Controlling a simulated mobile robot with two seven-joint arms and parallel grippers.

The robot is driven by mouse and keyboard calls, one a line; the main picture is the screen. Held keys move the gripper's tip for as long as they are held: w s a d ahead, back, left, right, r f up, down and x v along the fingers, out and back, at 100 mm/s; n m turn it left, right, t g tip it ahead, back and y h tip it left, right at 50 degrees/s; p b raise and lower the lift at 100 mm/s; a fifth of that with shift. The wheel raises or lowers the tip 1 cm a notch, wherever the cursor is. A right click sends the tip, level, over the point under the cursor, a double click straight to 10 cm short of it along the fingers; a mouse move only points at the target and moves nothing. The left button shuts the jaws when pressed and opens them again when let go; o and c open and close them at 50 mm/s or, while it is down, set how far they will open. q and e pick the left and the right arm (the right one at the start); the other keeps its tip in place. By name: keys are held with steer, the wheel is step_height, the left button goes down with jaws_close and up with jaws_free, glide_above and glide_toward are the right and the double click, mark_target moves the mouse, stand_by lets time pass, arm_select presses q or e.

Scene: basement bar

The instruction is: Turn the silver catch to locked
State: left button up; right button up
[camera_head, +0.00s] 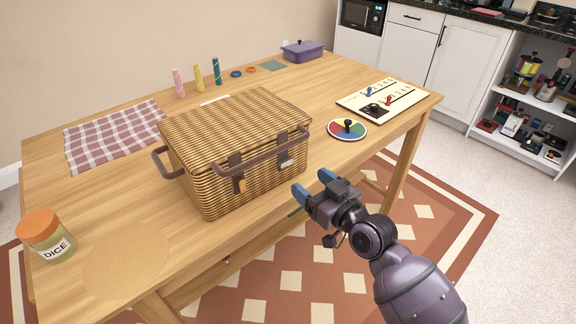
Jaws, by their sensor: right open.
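A closed wicker basket (235,135) with brown handles stands on the wooden table. Its front has two catches on brown straps. The silver catch (287,163) is on the right strap, tilted in the picture; I cannot tell its exact setting. The yellow catch (240,185) is on the left strap and hangs roughly upright. My right gripper (311,184) is open and empty, with blue fingertips, in front of the basket's right end. It is a little below and right of the silver catch and looks apart from it. My left gripper is not in view.
On the table (110,205) are a dice jar (47,236), a checked cloth (115,134), a round mat (125,262), a colour-wheel spinner (347,129), a game board (381,99) and a purple box (302,51).

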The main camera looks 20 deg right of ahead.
mark_target(288, 163)
steer(key=x, duration=0.6)
steer(key=shift+w+f+b, duration=0.1)
steer(key=shift+f+b, duration=0.05)
steer(key=shift+b, duration=0.25)
steer(key=shift+w+a, duration=0.2)
steer(key=shift+w, duration=0.4)
steer(key=shift+w+a, duration=0.1)
steer(key=shift+w, duration=0.1)
steer(key=shift+c, duration=0.5)
steer(key=c, duration=0.8)
